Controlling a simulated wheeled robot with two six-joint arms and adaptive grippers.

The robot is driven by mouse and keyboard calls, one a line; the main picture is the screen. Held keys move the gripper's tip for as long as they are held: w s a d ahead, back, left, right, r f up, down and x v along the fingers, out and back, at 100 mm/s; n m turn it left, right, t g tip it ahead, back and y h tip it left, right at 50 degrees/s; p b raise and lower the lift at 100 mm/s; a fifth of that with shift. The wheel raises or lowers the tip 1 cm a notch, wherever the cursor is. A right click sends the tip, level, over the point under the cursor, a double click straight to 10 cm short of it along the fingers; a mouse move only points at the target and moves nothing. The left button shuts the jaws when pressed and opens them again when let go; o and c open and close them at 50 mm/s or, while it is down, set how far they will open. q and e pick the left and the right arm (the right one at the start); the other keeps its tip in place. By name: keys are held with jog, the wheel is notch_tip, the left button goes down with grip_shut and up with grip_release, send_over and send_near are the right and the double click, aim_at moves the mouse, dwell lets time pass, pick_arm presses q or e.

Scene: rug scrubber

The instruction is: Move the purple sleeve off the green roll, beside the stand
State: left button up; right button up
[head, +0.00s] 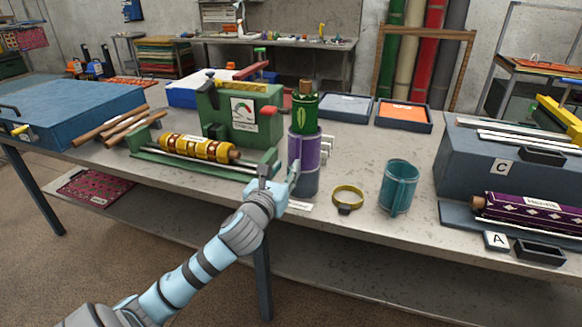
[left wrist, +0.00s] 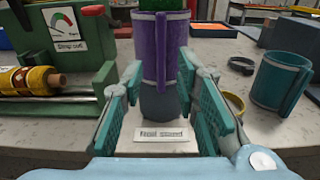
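The purple sleeve (head: 303,150) is around the lower part of the upright green roll (head: 305,112), whose top sticks out above it. Both are on the dark grey stand (head: 306,184). In the left wrist view the sleeve (left wrist: 161,50) fills the upper middle, with the stand (left wrist: 161,103) below it and only a little of the green roll at the top edge. My left gripper (head: 279,178) is open and empty, in front of the stand and low against the sleeve. In the wrist view its fingers (left wrist: 165,95) frame the stand on both sides. My right gripper is not in view.
A teal sleeve (head: 399,188) and a yellow ring (head: 348,196) stand on the table right of the stand. A green machine with a dial (head: 240,115) and a yellow roll (head: 200,149) are to the left. A label card (left wrist: 165,134) lies before the stand.

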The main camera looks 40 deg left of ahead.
aim_at(297, 154)
pick_arm(q)
jog(key=x, duration=0.7)
jog(key=shift+w+a, duration=0.15)
jog(key=shift+w, duration=0.4)
jog(key=shift+f, duration=0.1)
grip_shut()
